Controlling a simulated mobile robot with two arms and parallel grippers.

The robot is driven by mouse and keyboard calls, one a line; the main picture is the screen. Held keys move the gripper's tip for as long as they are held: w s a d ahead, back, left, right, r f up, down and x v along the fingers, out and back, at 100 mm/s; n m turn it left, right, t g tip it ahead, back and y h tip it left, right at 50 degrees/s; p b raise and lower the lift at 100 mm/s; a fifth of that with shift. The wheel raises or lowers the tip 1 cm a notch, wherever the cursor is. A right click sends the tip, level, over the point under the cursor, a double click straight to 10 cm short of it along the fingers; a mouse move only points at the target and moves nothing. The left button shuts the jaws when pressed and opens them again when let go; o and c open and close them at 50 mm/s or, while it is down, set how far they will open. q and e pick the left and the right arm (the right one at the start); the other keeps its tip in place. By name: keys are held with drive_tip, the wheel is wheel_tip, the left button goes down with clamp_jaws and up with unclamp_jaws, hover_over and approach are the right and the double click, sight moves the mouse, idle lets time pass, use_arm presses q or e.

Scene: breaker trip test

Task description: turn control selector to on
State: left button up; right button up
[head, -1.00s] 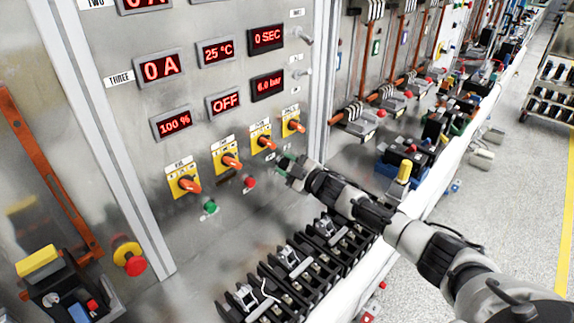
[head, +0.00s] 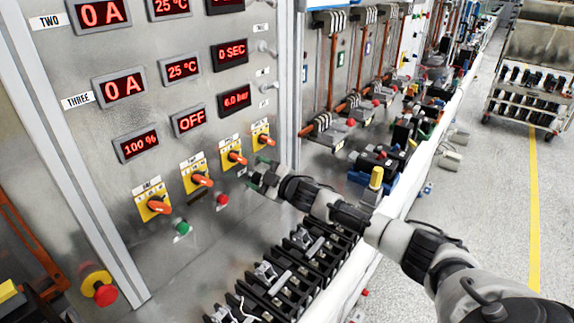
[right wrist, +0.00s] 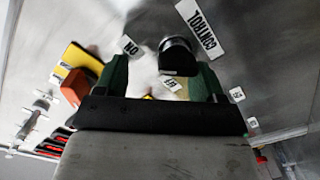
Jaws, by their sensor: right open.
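The control selector (right wrist: 178,52) is a black knob on the steel panel, under a CONTROL label (right wrist: 198,25) in the right wrist view. An ON label (right wrist: 129,46) is left of it and an OFF label (right wrist: 170,84) is below it. My right gripper (right wrist: 160,68) is open, with its green fingers on either side of the knob. I cannot tell whether they touch it. In the head view my right gripper (head: 261,173) is close to the panel, below the rightmost yellow selector, and the knob is not clearly visible there. My left gripper is not in view.
Several yellow selectors with orange handles (head: 235,157) sit close by. A red button (head: 222,199) and a green button (head: 182,227) are to the left. Black terminal blocks (head: 285,275) stand below my right arm. Red displays (head: 190,121) are above.

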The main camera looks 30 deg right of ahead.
drive_tip(key=s+d+r+b, duration=0.3)
drive_tip(key=s+d+r, duration=0.3)
drive_tip(key=s+r, duration=0.3)
drive_tip(key=shift+s+d, duration=0.25)
drive_tip(key=shift+s, duration=0.2)
drive_tip(key=shift+w+f, duration=0.1)
